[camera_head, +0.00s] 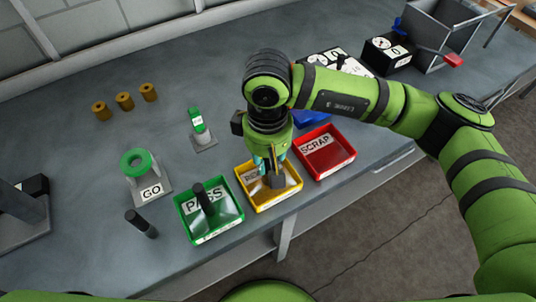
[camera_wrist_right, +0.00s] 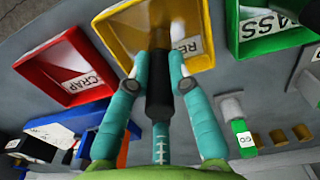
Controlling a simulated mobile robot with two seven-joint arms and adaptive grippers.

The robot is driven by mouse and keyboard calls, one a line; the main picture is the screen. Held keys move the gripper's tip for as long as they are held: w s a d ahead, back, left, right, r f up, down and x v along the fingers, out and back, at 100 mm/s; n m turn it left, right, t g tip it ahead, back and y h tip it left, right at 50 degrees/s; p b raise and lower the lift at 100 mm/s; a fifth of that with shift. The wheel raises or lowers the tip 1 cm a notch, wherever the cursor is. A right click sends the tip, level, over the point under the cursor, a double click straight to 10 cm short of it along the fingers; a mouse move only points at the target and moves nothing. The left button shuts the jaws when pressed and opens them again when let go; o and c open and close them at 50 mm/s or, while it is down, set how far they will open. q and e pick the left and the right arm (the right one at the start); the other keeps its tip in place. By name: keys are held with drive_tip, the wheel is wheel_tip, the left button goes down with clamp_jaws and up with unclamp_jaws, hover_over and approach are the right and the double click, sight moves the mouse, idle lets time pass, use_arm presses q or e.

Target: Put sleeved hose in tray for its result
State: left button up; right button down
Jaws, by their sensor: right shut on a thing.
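My right gripper (camera_head: 273,168) points down over the yellow tray (camera_head: 258,206), whose label is partly covered and starts with "RE". It is shut on a dark hose (camera_head: 277,181), which also shows between the fingers in the right wrist view (camera_wrist_right: 159,85). The hose's far end is in or just above the tray; I cannot tell if it touches the floor. The green PASS tray (camera_head: 232,221) holds another dark hose (camera_head: 203,197). The red SCRAP tray (camera_head: 340,160) looks empty. My left gripper is not in view.
A dark hose piece (camera_head: 141,223) is on the bench left of the PASS tray. The GO gauge (camera_head: 139,164), a smaller green-topped gauge (camera_head: 197,120) and brass sleeves (camera_head: 124,101) stand behind. A black dial box (camera_head: 388,52) and grey bin (camera_head: 440,30) are at back right.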

drive_tip(key=shift+f+b, duration=0.25)
drive_tip(key=shift+b, duration=0.1)
drive_tip(key=c, duration=1.1)
unclamp_jaws()
drive_tip(key=shift+c, duration=0.2)
drive_tip(key=shift+r, duration=0.1)
drive_tip(key=shift+r+p, duration=0.25)
drive_tip(key=shift+p, duration=0.2)
wheel_tip(320, 180, up, 11)
drive_tip(key=b, duration=0.3)
drive_tip(key=shift+f, duration=0.2)
drive_tip(key=shift+r, duration=0.5)
